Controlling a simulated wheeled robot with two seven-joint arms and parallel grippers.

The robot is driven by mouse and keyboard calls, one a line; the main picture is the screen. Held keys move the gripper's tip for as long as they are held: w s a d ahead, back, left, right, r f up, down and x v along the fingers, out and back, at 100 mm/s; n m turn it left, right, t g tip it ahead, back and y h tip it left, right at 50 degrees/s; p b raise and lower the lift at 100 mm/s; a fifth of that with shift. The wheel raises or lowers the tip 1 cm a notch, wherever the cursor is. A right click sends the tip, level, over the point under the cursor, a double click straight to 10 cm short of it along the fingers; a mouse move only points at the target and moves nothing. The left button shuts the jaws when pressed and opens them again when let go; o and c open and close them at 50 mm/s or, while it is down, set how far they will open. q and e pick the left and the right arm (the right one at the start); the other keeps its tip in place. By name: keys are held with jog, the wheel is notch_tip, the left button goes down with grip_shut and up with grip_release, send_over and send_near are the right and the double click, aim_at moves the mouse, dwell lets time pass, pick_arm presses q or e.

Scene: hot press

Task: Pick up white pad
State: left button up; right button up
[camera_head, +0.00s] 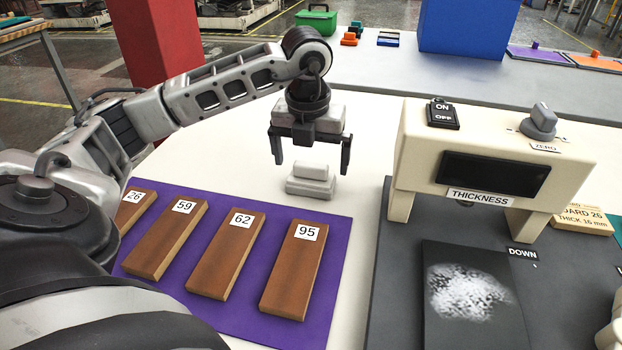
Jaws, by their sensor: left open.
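The white pad (311,180) is a small two-tier block with a narrower top. It lies on the white table just behind the purple mat. My left gripper (311,158) hangs above it, pointing down, with its two dark fingers wide apart and nothing between them. The pad sits below and between the fingertips, and a gap seems to remain; exact height is hard to judge. My right gripper is not clearly seen; only a pale piece shows at the lower right edge.
Brown boards labelled 26, 59, 62 and 95 (293,270) lie on the purple mat (338,240). A cream thickness gauge (405,160) stands on a dark mat (385,300) at right, near a black plate (470,330). A red column (160,50) and blue block (470,25) stand behind.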

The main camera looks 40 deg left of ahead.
aim_at(311, 164)
pick_arm(q)
notch_tip(311, 164, down, 4)
jog(key=shift+w+r, duration=0.1)
jog(key=c, duration=0.9)
jog(key=shift+r, duration=0.1)
